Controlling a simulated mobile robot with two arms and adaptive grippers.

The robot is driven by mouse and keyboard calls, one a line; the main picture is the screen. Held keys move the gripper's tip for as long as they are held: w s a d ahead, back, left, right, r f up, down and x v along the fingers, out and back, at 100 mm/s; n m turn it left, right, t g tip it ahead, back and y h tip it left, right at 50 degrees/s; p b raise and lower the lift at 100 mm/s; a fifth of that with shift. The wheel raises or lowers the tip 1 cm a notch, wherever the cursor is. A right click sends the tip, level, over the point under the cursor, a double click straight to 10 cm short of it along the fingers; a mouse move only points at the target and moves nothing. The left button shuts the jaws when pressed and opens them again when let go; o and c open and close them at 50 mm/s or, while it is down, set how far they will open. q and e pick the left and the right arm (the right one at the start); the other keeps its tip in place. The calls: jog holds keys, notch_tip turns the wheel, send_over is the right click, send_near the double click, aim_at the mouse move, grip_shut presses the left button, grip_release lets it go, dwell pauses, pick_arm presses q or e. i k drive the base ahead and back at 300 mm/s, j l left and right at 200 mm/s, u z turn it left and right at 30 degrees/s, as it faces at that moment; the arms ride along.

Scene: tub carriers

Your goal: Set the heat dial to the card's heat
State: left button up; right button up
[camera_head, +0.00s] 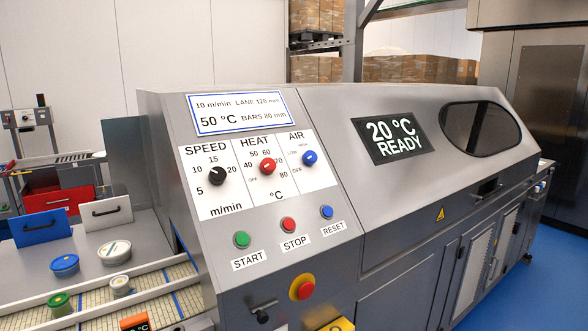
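The heat dial (267,166) is a red knob on the white panel of the sloped machine front, between the black speed dial (216,175) and the blue air dial (309,158). Its scale shows OFF and 40 to 80 °C. Its pointer is too small for me to read a setting. The card (237,113) above the dials has a blue border and reads 10 m/min, LANE 120 mm, 50 °C, BARS 80 mm. The dark display (393,138) reads 20 °C READY. Neither of my grippers is in view.
Below the dials are a green start button (242,240), a red stop button (288,224) and a blue reset button (326,212). A larger red button on yellow (302,287) sits lower. Lidded tubs (65,265) stand at the left by the conveyor (100,302). Blue floor is clear at right.

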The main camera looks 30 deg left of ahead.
aim_at(267, 164)
jog(key=u, duration=1.25)
